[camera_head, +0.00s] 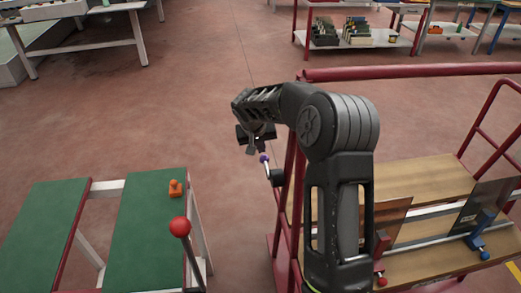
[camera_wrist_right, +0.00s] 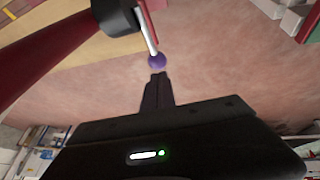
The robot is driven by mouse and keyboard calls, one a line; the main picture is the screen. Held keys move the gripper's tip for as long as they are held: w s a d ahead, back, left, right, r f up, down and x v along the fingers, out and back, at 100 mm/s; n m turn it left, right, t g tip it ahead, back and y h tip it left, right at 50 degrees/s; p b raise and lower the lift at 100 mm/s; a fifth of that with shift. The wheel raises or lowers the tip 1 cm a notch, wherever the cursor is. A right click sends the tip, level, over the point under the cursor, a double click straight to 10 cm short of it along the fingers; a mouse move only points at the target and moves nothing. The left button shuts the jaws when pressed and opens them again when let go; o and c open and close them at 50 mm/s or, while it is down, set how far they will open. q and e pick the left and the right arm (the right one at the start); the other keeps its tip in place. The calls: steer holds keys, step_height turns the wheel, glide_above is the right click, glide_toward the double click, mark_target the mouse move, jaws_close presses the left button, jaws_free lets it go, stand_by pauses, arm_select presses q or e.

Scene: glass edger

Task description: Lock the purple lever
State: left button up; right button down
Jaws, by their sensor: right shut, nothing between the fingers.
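The purple lever has a purple ball knob (camera_head: 264,158) at the end of a thin metal rod. The rod comes out of a black hub on the red cart frame. In the right wrist view, the purple knob (camera_wrist_right: 156,61) sits just beyond the fingertips, and the rod rises from it to the black hub. My right gripper (camera_head: 252,148) is shut with nothing in it, beside the knob in the head view. Its fingertips (camera_wrist_right: 158,76) are very close to the knob; I cannot tell whether they touch. My left gripper is not in view.
The red cart rail (camera_head: 400,71) and its wooden deck (camera_head: 430,178) are at the right, with clamps and plates on the deck. Green-topped tables (camera_head: 140,235) stand at the left, with an orange object (camera_head: 175,188). A red-knobbed lever (camera_head: 180,227) stands in front. Open floor lies behind.

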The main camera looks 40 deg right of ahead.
steer(key=w+d+r+b+v, duration=0.1)
steer(key=w+v, duration=0.1)
steer(key=v, duration=0.9)
steer(key=shift+a+r, duration=0.15)
steer(key=shift+r, duration=0.05)
steer(key=shift+s+f, duration=0.1)
steer(key=shift+s, duration=0.05)
